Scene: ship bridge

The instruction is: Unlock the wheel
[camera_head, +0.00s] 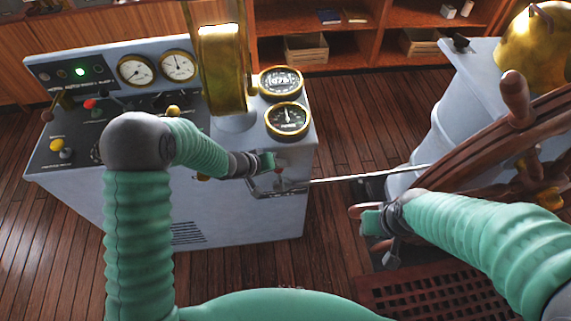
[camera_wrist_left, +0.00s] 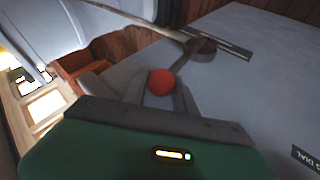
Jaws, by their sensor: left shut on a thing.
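The wooden ship's wheel (camera_head: 470,150) stands at the right of the head view, partly hidden by my right arm. A thin metal rod (camera_head: 360,178) runs from the front of the console towards the wheel's pedestal; it also shows in the left wrist view (camera_wrist_left: 135,17). My left gripper (camera_head: 277,172) is at the console's front right. In the left wrist view, its fingers (camera_wrist_left: 150,88) are shut around a red ball knob (camera_wrist_left: 162,82) on a lever (camera_wrist_left: 195,55) at the rod's end. My right gripper (camera_head: 378,222) is beside the wheel's lower left; its fingers are unclear.
The grey console (camera_head: 235,215) carries gauges, small levers and a brass telegraph (camera_head: 222,60). A brass dome (camera_head: 535,45) tops the pale pedestal (camera_head: 470,80). Wooden shelves (camera_head: 380,45) line the back. A floor grating (camera_head: 430,290) lies below my right arm.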

